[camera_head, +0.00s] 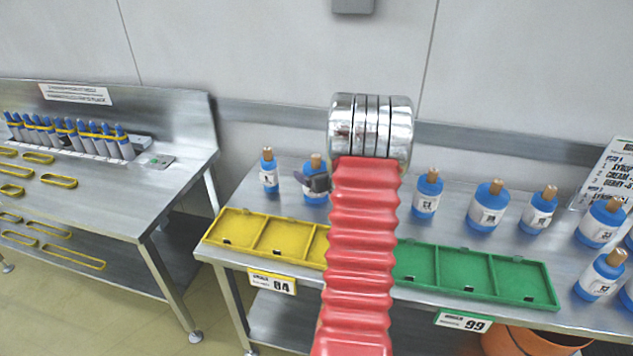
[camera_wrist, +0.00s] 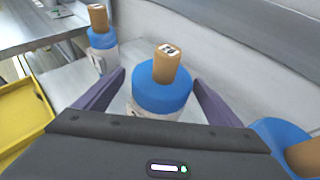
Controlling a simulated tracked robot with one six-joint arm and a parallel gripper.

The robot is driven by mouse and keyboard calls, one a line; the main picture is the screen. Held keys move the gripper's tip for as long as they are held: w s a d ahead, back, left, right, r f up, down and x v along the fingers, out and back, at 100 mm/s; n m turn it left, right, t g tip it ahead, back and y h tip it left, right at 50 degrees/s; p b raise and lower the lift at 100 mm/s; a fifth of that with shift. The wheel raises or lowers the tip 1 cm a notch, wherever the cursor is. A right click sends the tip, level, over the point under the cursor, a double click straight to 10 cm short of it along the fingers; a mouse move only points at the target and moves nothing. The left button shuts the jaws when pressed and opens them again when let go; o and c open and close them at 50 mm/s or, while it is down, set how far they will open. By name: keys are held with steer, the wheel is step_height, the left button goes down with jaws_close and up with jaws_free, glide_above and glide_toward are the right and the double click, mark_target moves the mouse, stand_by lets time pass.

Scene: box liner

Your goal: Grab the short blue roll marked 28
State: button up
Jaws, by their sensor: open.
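A short blue roll with a white label and brown core stands on the right-hand table behind the yellow tray, partly hidden by my gripper in the head view (camera_head: 314,163). In the wrist view the roll (camera_wrist: 160,100) stands upright between my two fingers, its core top bearing a small mark I cannot read surely. My gripper (camera_wrist: 160,78) is open around it, one finger on each side; it also shows in the head view (camera_head: 318,184). Other similar blue rolls (camera_head: 427,190) (camera_head: 488,207) stand to the right; I cannot tell which label reads 28.
A slimmer blue roll (camera_head: 268,172) stands close on the left. Several rolls crowd the table's right end. A second table (camera_head: 110,185) stands left.

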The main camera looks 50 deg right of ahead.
steer(key=shift+x, duration=2.6)
steer(key=shift+s+f, duration=0.1)
steer(key=shift+f, duration=0.1)
steer(key=shift+c, duration=0.7)
steer(key=shift+r, duration=0.1)
steer(key=c, duration=1.6)
steer(key=shift+o, duration=0.2)
steer(key=shift+d, duration=0.1)
step_height(320, 180, up, 10)
